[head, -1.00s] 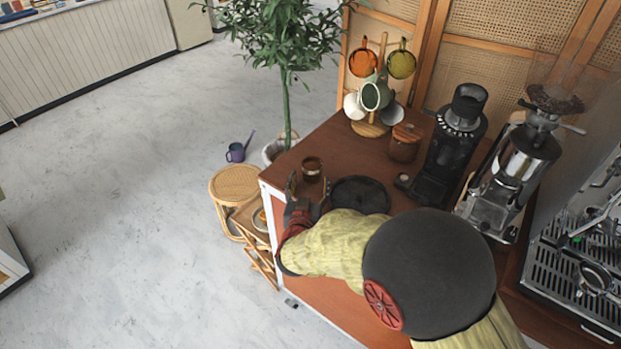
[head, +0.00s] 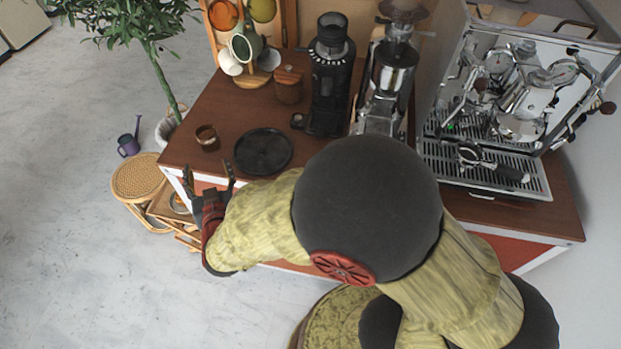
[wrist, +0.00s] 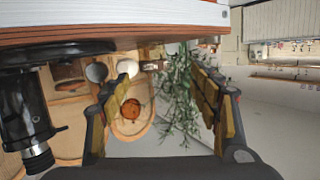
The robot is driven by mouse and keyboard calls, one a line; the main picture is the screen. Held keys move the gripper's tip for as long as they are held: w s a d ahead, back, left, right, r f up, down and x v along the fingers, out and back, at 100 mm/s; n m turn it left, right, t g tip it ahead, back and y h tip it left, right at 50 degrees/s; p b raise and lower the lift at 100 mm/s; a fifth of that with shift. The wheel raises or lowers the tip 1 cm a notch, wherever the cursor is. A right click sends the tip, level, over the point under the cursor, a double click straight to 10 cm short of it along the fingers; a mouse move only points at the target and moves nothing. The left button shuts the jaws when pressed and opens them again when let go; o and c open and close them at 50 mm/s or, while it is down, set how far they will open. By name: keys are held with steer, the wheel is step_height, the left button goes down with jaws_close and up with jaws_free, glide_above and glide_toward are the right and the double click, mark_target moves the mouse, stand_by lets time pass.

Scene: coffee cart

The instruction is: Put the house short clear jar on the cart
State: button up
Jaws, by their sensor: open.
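A short jar (head: 207,138) with brown contents stands upright on the wooden top of the cart (head: 215,100), near its left end and beside a round black tray (head: 263,151). My gripper (head: 208,176) is open and empty at the cart's near left edge, on the near side of the jar and apart from it. The wrist view is upside down and shows the two spread fingers (wrist: 165,92) with nothing between them. A small brown shape under the cart top there may be the jar, but I cannot tell.
A mug tree (head: 248,72), a wooden canister (head: 288,84), a black grinder (head: 330,75) and an espresso machine (head: 500,110) stand farther back and right. A rattan stool (head: 138,178) and a potted plant (head: 140,30) stand left of the cart.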

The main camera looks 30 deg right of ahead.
steer(key=s+d+r+n+g+y, duration=0.1)
steer(key=s+d+r+g+y, duration=0.1)
steer(key=r, duration=0.4)
steer(key=s+d+r+n+g+y, duration=0.1)
steer(key=d+r+g+y, duration=0.1)
steer(key=r, duration=0.4)
steer(key=s+d+r+g+h, duration=0.1)
steer(key=s+d+g, duration=0.2)
steer(key=s+d, duration=0.5)
steer(key=s+d+g+h, duration=0.2)
steer(key=s+d, duration=0.6)
steer(key=s, duration=0.6)
steer(key=shift+d+r+g, duration=0.2)
steer(key=shift+r+g, duration=0.15)
steer(key=shift+g, duration=0.05)
